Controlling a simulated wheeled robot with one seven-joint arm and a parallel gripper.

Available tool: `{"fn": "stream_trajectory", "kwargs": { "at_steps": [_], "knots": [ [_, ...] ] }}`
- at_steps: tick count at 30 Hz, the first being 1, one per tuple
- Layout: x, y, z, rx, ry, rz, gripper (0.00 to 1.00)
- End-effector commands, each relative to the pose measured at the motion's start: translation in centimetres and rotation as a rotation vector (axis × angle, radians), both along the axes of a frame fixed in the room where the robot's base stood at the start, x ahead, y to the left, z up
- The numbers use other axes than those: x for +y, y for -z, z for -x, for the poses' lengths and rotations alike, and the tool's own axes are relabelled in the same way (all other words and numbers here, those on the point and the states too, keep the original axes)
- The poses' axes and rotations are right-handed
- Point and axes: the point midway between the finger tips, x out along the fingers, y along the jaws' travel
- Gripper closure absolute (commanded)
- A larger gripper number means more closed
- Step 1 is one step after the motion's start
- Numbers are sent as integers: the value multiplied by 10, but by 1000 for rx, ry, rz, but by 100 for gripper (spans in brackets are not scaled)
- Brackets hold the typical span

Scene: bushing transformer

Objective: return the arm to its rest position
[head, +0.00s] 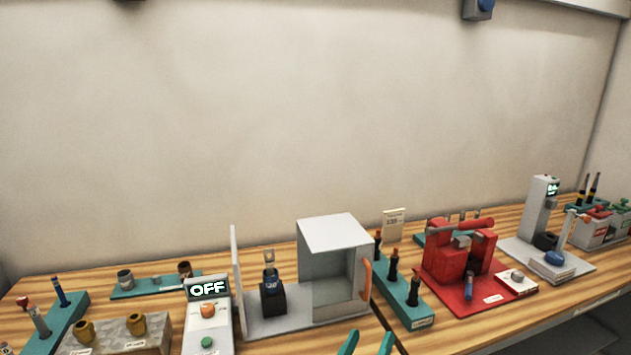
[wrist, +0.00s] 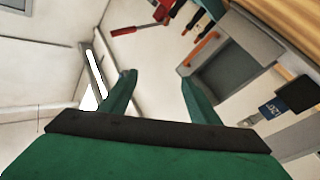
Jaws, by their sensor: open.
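My gripper (head: 367,344) shows only as two green fingertips at the bottom edge of the head view, in front of the bench. In the wrist view my gripper (wrist: 155,85) has its two green fingers spread apart, with nothing between them. The rest of my arm is out of the head view. The wrist view is tilted, with the white box and bench at its upper right and pale surfaces at its left.
The wooden bench (head: 90,275) carries an open white box (head: 335,240) with an orange handle, a control unit reading OFF (head: 207,310), a red press (head: 462,255), teal tool racks (head: 410,300) and a grey column device (head: 541,215). The space above the bench is clear.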

Motion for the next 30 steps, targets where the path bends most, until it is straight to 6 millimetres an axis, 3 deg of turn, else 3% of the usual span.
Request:
{"fn": "stream_trajectory", "kwargs": {
  "at_steps": [8,14,21,30],
  "knots": [
    [17,79,38,103,-187,64,44],
    [31,132,82,172,-311,44,44],
    [50,186,149,244,-433,-40,44],
    [75,225,244,297,-518,-230,44]
  ]
}}
